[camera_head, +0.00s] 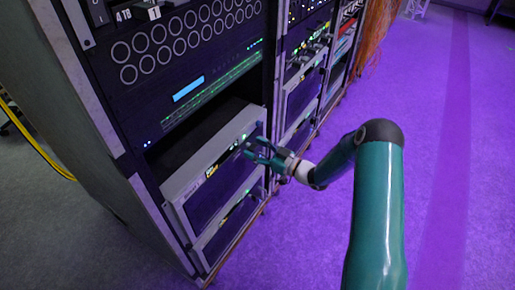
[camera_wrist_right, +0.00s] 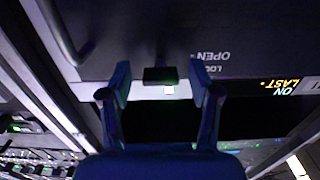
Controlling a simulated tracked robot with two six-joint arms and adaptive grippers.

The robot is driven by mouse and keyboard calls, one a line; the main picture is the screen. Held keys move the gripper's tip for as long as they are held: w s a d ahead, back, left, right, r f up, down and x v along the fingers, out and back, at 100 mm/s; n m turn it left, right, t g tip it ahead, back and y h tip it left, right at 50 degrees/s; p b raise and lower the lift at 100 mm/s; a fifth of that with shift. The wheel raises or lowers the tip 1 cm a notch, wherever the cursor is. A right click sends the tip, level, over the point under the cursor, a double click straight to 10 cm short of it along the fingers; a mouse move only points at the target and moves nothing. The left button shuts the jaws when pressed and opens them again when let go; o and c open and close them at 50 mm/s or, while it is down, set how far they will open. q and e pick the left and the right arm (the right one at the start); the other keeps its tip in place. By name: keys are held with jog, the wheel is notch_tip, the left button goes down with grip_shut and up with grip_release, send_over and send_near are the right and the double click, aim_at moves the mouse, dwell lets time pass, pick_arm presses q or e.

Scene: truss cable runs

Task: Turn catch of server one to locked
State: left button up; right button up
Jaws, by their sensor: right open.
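My right gripper (camera_head: 257,149) is open in front of the upper grey-framed server unit (camera_head: 178,187) low in the near rack. In the right wrist view my two fingers (camera_wrist_right: 160,78) stand apart, one on each side of a small dark block (camera_wrist_right: 160,74), which looks like the catch. A bright greenish-white light (camera_wrist_right: 169,90) shows beside the block. I cannot tell whether the fingers touch the block. My left gripper is not in view.
A second grey-framed unit (camera_head: 236,216) sits just below. Above is an empty dark bay and a panel with a blue display (camera_head: 188,89). More racks (camera_head: 305,85) stand farther along the row. A yellow cable (camera_head: 45,157) hangs at left. The purple-lit floor (camera_head: 450,200) is clear at right.

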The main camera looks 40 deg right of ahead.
jog(key=c, duration=1.1)
jog(key=shift+d, duration=0.1)
jog(key=shift+c, duration=0.3)
